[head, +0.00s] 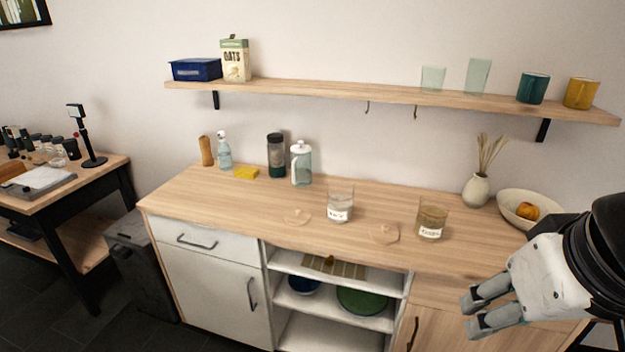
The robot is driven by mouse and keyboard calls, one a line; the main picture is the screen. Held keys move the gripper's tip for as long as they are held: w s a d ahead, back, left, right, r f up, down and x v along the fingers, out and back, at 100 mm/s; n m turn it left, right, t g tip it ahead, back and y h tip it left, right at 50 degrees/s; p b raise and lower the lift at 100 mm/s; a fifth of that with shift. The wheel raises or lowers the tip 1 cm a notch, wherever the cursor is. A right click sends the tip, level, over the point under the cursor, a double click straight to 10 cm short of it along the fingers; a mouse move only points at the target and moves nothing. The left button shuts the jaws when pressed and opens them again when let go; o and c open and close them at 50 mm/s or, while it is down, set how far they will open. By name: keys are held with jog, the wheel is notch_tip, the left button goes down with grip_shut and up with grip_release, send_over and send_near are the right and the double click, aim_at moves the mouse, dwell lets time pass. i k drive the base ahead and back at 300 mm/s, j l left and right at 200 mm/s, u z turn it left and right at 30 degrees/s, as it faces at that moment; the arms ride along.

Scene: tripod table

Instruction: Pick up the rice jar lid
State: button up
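Two clear glass jars stand without lids on the wooden counter. The left jar (340,205) has pale contents and a short label that seems to read RICE. The right jar (432,219) has brown contents and a label too small to read surely. Two flat, pale, round lids lie on the counter: one lid (300,216) left of the left jar, another lid (384,234) between the jars, nearer the front. Which lid belongs to the rice jar I cannot tell. My gripper (469,314) is at the lower right, apart from both lids, its fingers spread and empty.
A white-lidded bottle (301,165), dark tumbler (276,156) and yellow sponge (246,173) stand at the back left. A vase (476,190) and fruit bowl (516,210) are at the right. A shelf (380,95) hangs above. The front left counter is clear.

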aim_at(296, 216)
jog(key=i+u, duration=0.25)
jog(key=i, duration=1.1)
